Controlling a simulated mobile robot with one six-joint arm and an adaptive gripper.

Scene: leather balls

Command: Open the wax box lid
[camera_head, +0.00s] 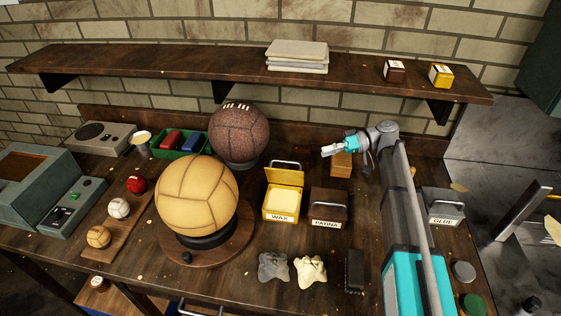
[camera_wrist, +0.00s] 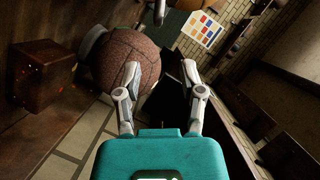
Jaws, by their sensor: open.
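The wax box (camera_head: 282,205) is a yellow box labelled WAX on the bench, right of the large tan ball. Its lid (camera_head: 284,175) stands raised at the back, showing pale wax inside, with a metal handle on top. My gripper (camera_head: 327,151) is above the bench, behind and to the right of the wax box, pointing left and apart from it. In the wrist view my gripper (camera_wrist: 160,72) has its two fingers spread with nothing between them. The wax box is not clearly seen in the wrist view.
The patina box (camera_head: 329,207) stands right beside the wax box, and the glue box (camera_head: 441,207) is right of my arm. The tan ball (camera_head: 197,197) on its stand and the brown ball (camera_head: 239,135) are left. Cloths (camera_head: 310,271) lie in front. A shelf (camera_head: 200,66) runs above.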

